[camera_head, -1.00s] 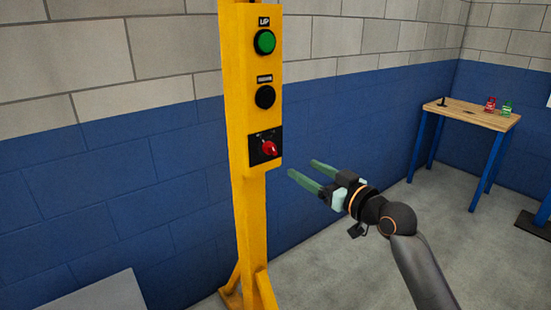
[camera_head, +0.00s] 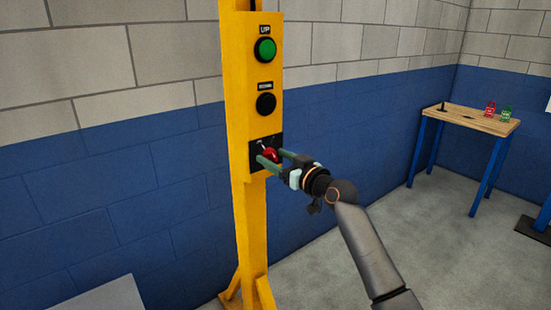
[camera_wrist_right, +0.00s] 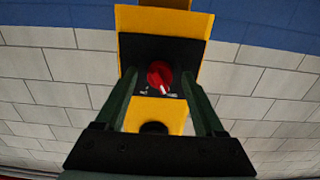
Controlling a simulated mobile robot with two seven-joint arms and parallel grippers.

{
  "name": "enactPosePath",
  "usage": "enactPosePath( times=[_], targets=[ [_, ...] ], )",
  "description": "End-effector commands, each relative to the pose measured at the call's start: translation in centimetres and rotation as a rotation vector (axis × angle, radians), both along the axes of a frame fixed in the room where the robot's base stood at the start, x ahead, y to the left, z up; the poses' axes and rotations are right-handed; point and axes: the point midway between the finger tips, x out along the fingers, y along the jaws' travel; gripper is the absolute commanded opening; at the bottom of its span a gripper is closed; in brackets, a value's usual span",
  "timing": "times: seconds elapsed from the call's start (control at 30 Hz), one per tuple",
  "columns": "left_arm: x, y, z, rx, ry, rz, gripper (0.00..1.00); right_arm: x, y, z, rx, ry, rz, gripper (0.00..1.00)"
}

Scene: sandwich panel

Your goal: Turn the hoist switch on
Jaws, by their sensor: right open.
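The hoist switch is a red rotary knob (camera_head: 270,153) on a black plate (camera_head: 254,158), low on the yellow control post (camera_head: 239,95). In the right wrist view the red knob (camera_wrist_right: 160,75) has a white pointer mark, and the plate's small labels are too blurred to read. My right gripper (camera_head: 268,156) is open, with its green fingers on either side of the knob. In the wrist view the fingers (camera_wrist_right: 162,95) stand apart around the knob, with gaps visible at both sides. My left gripper is not in view.
A green button (camera_head: 265,50) labelled UP and a black button (camera_head: 266,103) sit above the switch. A blue and white block wall (camera_head: 120,170) stands behind the post. A wooden bench (camera_head: 465,119) with small items stands at the right, with open floor before it.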

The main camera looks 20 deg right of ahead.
Motion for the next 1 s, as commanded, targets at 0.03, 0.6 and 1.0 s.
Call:
enactPosePath(
  times=[0.03, 0.6, 1.0],
  targets=[
    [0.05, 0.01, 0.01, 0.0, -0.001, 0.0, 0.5, 0.11, 0.05, 0.01, 0.0, 0.0, 0.0, 0.71],
    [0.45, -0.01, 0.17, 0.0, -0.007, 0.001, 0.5, 0.13, 0.04, 0.0, 0.0, 0.0, 0.0, 0.36],
    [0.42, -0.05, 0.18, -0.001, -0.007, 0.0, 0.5, 0.12, 0.03, -0.01, 0.0, 0.0, 0.0, 0.0]
  ],
)
